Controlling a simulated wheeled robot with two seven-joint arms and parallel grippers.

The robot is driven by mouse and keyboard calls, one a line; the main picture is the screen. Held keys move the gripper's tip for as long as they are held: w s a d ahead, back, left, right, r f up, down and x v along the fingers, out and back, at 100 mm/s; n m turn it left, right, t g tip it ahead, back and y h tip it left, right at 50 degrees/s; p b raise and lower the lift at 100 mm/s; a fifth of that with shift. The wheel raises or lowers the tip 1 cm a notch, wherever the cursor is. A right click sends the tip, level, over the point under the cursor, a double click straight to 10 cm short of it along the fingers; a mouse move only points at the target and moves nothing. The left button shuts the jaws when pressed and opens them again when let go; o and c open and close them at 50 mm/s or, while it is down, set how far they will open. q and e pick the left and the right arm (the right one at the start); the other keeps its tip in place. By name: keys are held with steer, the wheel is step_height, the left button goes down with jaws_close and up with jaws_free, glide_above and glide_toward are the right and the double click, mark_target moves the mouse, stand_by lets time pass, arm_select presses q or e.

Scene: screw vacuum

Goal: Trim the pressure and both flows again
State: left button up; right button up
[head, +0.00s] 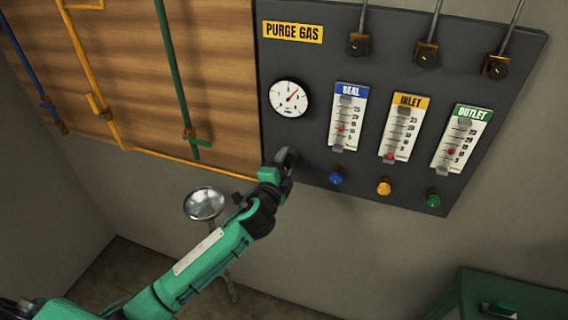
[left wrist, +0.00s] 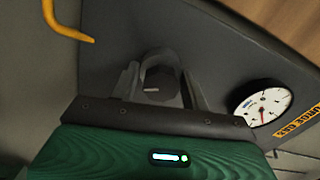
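The dark purge gas panel (head: 310,60) carries a round white pressure gauge (head: 289,98), its needle pointing up and right. The seal (head: 347,117), inlet (head: 402,127) and outlet (head: 462,138) flow tubes stand to its right. Their red floats sit mid-low in seal, near the bottom in inlet and low in outlet. Below are a blue knob (head: 336,178), a yellow knob (head: 384,188) and a green knob (head: 433,199). My left gripper (head: 286,161) is below the gauge. In the left wrist view, its fingers flank a dark round knob (left wrist: 158,80); whether they grip it is unclear.
Yellow (head: 83,50), blue (head: 25,70) and green (head: 174,80) pipes run on the wooden board at left. A round metal dish on a stand (head: 205,203) is near my left arm. A green bench (head: 515,297) is at bottom right. The space before the flow tubes is clear.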

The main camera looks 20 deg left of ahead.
arm_select(q)
steer(key=shift+o, duration=0.9)
steer(key=s+b, duration=0.4)
steer(key=s, duration=1)
steer(key=shift+a, duration=0.25)
steer(key=shift+w, duration=0.1)
